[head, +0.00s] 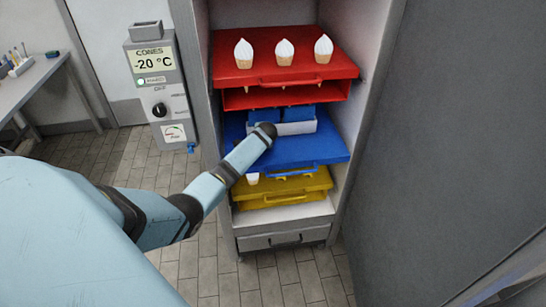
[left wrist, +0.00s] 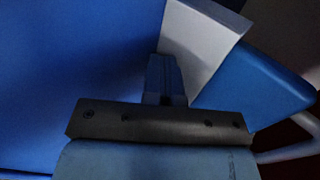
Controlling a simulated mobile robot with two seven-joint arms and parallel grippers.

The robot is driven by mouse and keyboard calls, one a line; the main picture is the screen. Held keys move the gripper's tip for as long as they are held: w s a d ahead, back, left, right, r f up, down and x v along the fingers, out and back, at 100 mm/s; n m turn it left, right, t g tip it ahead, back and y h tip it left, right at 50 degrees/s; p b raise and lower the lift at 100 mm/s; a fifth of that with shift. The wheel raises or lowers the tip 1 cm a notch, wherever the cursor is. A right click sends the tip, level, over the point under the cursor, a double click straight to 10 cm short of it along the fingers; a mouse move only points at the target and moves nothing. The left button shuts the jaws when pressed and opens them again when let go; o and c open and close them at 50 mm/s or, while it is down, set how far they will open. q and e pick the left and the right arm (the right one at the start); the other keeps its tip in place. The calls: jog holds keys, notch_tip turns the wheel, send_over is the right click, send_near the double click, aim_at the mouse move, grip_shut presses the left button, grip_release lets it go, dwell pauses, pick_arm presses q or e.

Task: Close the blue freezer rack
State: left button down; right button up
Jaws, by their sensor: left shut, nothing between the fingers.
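The blue rack (head: 318,152) sticks out of the freezer between the red and yellow racks, its blue handle (head: 292,171) at the front. A pale box-like part (head: 297,128) with blue pieces above it stands on the rack. My left arm reaches over the blue rack in the head view, its dark end joint in front of it; the fingers cannot be made out there. In the left wrist view my left gripper (left wrist: 163,76) is shut and empty, close to blue surfaces and a pale block (left wrist: 197,42). Contact cannot be told. My right gripper is not in view.
The red rack (head: 285,72) above carries three white-topped cones. The yellow rack (head: 305,187) is below, over a grey drawer (head: 283,240). A large grey panel (head: 450,140) stands at the right. A control box (head: 160,95) reading -20 °C is at the left.

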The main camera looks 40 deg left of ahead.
pick_arm(q)
jog(key=w+a+b, duration=0.2)
jog(key=a, duration=0.1)
jog(key=w+a+b, duration=0.2)
jog(key=w+a, duration=0.1)
jog(key=shift+f, duration=0.15)
jog(key=shift+w+a+r+b, duration=0.1)
jog(key=shift+r+b, duration=0.25)
jog(key=shift+r, duration=0.1)
